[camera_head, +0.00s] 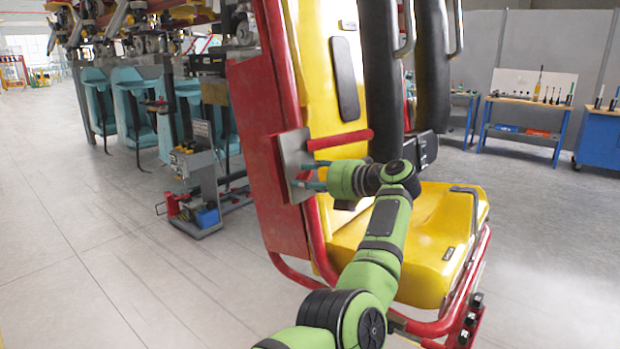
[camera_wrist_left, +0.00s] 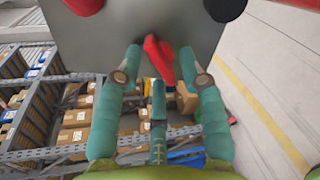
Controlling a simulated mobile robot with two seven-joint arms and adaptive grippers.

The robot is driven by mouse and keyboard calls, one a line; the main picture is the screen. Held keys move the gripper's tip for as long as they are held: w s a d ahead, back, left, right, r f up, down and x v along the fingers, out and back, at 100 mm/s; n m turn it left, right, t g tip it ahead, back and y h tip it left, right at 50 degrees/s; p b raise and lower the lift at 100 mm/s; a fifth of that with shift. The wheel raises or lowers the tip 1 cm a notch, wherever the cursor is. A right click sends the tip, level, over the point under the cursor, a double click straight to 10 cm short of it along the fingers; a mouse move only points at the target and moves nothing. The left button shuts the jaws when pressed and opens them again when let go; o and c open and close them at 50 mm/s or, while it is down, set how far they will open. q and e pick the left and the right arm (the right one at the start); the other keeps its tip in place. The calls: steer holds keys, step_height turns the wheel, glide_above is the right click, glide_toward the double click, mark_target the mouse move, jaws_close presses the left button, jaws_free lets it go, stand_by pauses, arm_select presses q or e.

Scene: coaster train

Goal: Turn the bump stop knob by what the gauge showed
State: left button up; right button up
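The bump stop knob appears to be the red piece (camera_wrist_left: 158,58) on a grey plate (camera_wrist_left: 205,40) in the left wrist view. In the head view the grey plate (camera_head: 292,152) is fixed to the red frame of the yellow seat. My left gripper (camera_head: 300,175) is at the plate; in the left wrist view its teal fingers (camera_wrist_left: 160,60) are apart on either side of the red knob, with visible gaps. Whether a finger touches it is unclear. No gauge reading is visible. My right gripper is out of view.
A red bar (camera_head: 340,140) sticks out from the plate just above my left gripper. The yellow seat (camera_head: 440,240) and black restraints (camera_head: 382,80) are close to my left arm. A small workstation (camera_head: 198,180) stands left. Tool benches (camera_head: 525,115) stand at back right. Open floor lies left.

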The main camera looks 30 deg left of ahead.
arm_select(q)
jaws_close()
steer(key=n, duration=0.3)
steer(key=n+b, duration=0.1)
steer(key=n, duration=0.2)
steer(key=n+b, duration=0.1)
steer(key=n, duration=0.2)
steer(key=shift+w+d+f, duration=0.1)
steer(key=shift+w+f, duration=0.05)
steer(key=shift+f, duration=0.15)
steer(key=n, duration=0.4)
steer(key=shift+w, duration=0.1)
steer(key=n, duration=0.3)
steer(key=shift+w+f+n, duration=0.1)
steer(key=shift+n, duration=0.2)
steer(key=n, duration=0.4)
steer(key=shift+w, duration=0.15)
steer(key=shift+n+p, duration=0.5)
steer(key=shift+n, duration=1.2)
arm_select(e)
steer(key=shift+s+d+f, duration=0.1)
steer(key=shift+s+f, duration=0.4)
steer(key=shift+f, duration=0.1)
